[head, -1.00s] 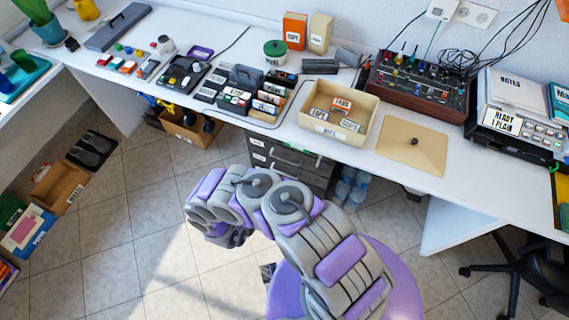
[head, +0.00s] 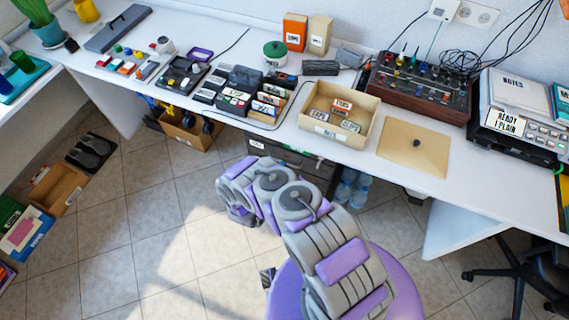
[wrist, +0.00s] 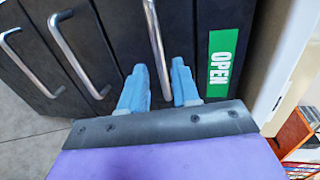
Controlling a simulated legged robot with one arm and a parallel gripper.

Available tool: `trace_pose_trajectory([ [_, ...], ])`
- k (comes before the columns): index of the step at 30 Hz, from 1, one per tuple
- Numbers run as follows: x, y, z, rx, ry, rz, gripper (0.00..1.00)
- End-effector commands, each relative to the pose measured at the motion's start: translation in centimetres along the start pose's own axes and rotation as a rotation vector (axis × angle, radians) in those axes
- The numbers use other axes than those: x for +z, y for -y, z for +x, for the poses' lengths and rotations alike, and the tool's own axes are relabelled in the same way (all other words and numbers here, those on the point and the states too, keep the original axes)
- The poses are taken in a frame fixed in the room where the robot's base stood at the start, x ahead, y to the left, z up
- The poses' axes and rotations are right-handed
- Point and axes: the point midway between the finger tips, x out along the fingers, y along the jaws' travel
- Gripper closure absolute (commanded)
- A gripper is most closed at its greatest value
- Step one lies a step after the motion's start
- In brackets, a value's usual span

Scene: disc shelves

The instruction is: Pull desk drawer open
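The dark desk drawer unit (head: 318,172) stands under the white desk in the head view, partly covered by my arm. In the wrist view its dark fronts carry several metal bar handles. The drawer front (wrist: 205,22) with a green OPEN label (wrist: 223,62) is at the right, beside a pale panel. Its handle (wrist: 155,38) runs down between the two blue fingertips of my gripper (wrist: 160,86). The fingers are apart, one on each side of the handle's lower end; I see no clear contact. The drawers look closed. My gripper is not clearly visible in the head view.
The white desk (head: 340,153) holds a beige tray (head: 372,115), a mixer (head: 418,88) and small items. A cardboard box (head: 190,130) is under the desk at left, water bottles (head: 352,190) at right. A dark chair (head: 525,270) stands lower right.

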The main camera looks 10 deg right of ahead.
Motion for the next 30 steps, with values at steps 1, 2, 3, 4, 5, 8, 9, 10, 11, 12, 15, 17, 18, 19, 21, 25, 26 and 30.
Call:
trace_pose_trajectory([
  [1,-0.1,-0.1,0.9,0.0,-0.002,0.001,0.69],
  [2,-0.1,-0.1,1.4,0.0,-0.002,0.001,0.69],
  [3,-0.1,-0.1,2.0,-0.001,-0.003,0.001,0.69],
  [4,0.0,-0.2,2.4,0.0,-0.001,0.002,0.69],
  [5,0.0,-0.2,2.7,0.0,-0.001,0.001,0.69],
  [8,0.1,-0.1,3.6,0.0,0.001,0.002,0.69],
  [9,0.1,-0.1,3.9,0.0,0.0,0.002,0.69],
  [10,0.1,0.0,4.1,-0.001,0.0,0.002,0.69],
  [11,0.1,0.0,4.2,-0.001,0.0,0.002,0.69],
  [12,0.1,0.0,4.3,-0.001,0.001,0.002,0.69],
  [15,0.1,0.0,4.4,-0.001,0.001,0.001,0.69],
  [17,0.1,0.0,4.4,-0.001,0.001,0.001,0.69],
  [18,0.1,0.0,4.4,-0.001,0.001,0.001,0.69],
  [19,0.1,0.0,4.4,-0.001,0.001,0.001,0.69],
  [21,0.1,0.0,4.4,-0.001,0.001,0.001,0.72],
  [25,0.1,0.0,4.3,-0.001,0.001,0.001,0.85],
  [26,0.1,0.0,4.3,0.0,0.001,0.001,0.88],
  [30,0.1,0.0,4.3,0.001,0.001,0.0,1.0],
])
